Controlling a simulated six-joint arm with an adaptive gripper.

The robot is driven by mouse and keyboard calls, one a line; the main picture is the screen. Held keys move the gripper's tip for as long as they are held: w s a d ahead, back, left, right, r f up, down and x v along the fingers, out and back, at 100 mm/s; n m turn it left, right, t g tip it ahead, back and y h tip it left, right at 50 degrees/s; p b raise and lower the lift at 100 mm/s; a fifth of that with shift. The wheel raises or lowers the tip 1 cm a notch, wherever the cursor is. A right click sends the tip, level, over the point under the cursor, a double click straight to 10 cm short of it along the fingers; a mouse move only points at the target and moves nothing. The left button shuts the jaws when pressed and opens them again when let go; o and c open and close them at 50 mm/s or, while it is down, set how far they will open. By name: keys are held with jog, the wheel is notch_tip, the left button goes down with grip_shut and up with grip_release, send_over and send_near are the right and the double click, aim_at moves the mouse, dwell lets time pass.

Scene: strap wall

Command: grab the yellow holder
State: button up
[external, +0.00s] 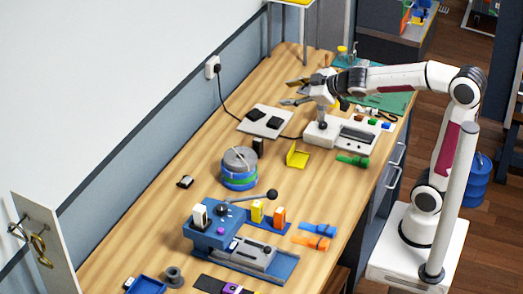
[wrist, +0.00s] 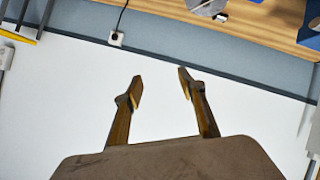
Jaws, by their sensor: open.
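The yellow holder (external: 297,155) sits on the wooden table, near the middle in the external view. It looks like a small angled stand with an upright back. My gripper (external: 287,92) is raised above the far part of the table, beyond the holder and apart from it. Its two fingers are open and empty. In the wrist view my gripper (wrist: 160,78) points toward the white wall, with nothing between the fingers. I cannot make out the holder in the wrist view.
A white device (external: 322,134) stands just beyond the holder, with a green clamp-like piece (external: 353,160) to the right. A round strap stack (external: 240,168) stands to the left. A blue fixture (external: 213,238) is nearer. A wall outlet (wrist: 116,39) has a cable.

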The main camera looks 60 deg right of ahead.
jog(key=w+a+f+n+t+y, duration=0.1)
jog(key=w+a+f+n+y, duration=0.15)
jog(key=w, duration=0.45)
jog(key=w+a+f+n+y, duration=0.2)
jog(key=w+a+n+y, duration=0.2)
jog(key=w, duration=0.3)
jog(key=n+g+y, duration=0.8)
jog(key=g+y, duration=0.1)
jog(key=g, duration=0.4)
send_near(257, 212)
jog(key=shift+w+a+f, duration=0.1)
jog(key=shift+w+a, duration=0.05)
jog(key=shift+w, duration=0.4)
jog(key=shift+w+a, duration=0.15)
jog(key=shift+w, duration=0.35)
jog(key=shift+s+d+f, duration=0.1)
jog(key=shift+s+f, duration=0.25)
jog(key=shift+s, duration=0.2)
jog(key=shift+x, duration=1.35)
